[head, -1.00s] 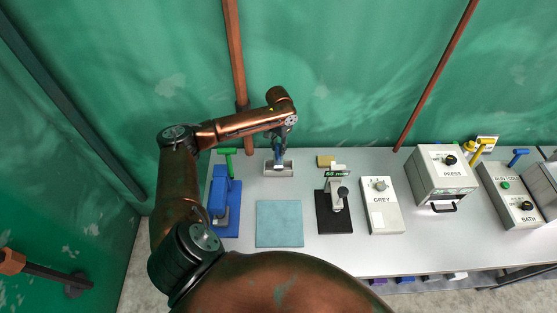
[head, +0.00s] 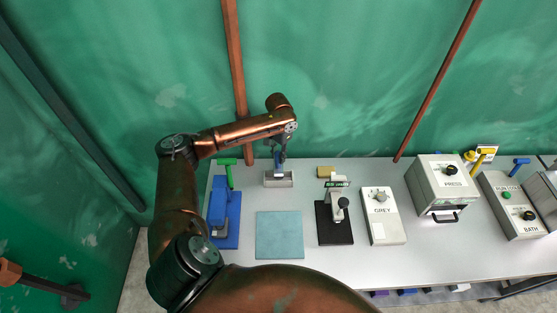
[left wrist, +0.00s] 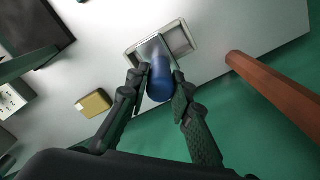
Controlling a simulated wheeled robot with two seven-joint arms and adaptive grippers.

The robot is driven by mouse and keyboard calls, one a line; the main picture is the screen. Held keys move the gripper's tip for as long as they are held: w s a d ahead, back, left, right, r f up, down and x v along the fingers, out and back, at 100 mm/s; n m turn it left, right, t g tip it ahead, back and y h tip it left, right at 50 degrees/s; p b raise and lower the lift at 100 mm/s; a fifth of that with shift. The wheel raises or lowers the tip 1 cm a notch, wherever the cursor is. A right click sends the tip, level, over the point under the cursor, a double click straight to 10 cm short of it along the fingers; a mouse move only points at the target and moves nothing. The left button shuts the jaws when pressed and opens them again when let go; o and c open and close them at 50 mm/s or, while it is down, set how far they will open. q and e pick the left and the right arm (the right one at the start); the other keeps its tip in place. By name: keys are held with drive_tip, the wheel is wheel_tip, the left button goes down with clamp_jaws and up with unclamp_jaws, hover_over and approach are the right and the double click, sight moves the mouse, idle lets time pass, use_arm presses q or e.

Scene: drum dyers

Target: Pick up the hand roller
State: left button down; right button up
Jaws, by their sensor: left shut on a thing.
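The hand roller has a blue handle (left wrist: 160,80), which points toward my wrist camera in the left wrist view. Its head end is at a pale metal tray (left wrist: 180,40); I cannot tell whether it rests in the tray or is just above it. My left gripper (left wrist: 162,72) is shut on the handle, with one dark finger on each side. In the head view, the tray (head: 278,180) stands at the back left of the table under my left gripper (head: 279,158), which partly hides the roller. My right gripper is not in view.
Left of the tray stands a blue device (head: 219,207) with a green-handled tool (head: 229,172). A teal mat (head: 279,236) lies in front. A brown pole (head: 238,80) is behind.

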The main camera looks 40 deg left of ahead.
use_arm(q)
drive_tip(key=s+d+r+b, duration=0.2)
drive_tip(key=s+d+r, duration=0.4)
drive_tip(key=s+r, duration=0.5)
drive_tip(key=shift+s+d+r, duration=0.25)
drive_tip(key=shift+s+d, duration=0.15)
drive_tip(key=shift+s, duration=0.25)
